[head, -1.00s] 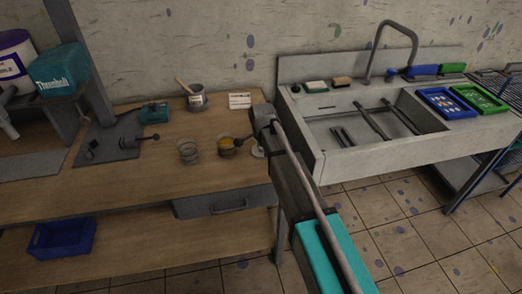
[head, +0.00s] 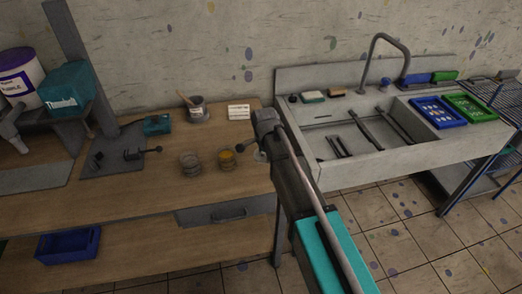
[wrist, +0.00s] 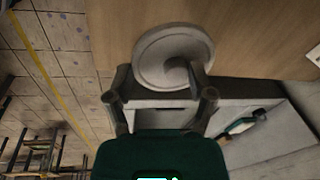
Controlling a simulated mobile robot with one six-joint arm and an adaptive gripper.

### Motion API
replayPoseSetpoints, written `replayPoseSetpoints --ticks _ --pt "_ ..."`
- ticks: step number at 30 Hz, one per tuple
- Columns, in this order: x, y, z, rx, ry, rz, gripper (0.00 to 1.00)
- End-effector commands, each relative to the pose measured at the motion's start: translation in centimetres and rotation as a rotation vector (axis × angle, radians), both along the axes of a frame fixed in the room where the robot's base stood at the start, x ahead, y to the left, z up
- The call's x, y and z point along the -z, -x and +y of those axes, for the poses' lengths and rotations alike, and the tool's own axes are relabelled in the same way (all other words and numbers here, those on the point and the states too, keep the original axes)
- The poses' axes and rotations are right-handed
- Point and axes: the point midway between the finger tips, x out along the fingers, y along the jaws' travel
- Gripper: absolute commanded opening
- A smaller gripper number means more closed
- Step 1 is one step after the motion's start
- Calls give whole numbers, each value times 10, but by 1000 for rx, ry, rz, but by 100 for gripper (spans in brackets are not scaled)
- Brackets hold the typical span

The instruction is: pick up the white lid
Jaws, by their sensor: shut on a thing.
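The white lid (wrist: 160,52) is a round pale disc with a curved handle or knob on it. In the wrist view my gripper (wrist: 163,78) has its two fingers at the lid's near side and is shut on it. In the head view only a small pale part of the lid (head: 261,157) shows beside my gripper (head: 256,146), near the right edge of the wooden table. The arm hides the rest. Whether the lid touches the tabletop is hard to tell.
A pot with a stick (head: 197,111) and a white card (head: 239,112) are behind. A sink (head: 345,148) is right of the table.

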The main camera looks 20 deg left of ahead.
Motion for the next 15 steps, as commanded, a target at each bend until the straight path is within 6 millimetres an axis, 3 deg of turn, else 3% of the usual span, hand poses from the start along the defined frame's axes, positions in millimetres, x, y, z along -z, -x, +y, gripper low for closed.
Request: replayPoseSetpoints --ticks 3,15 --pt "-21 11 -10 0 0 0 52" --pt "-49 64 -57 1 0 0 52"
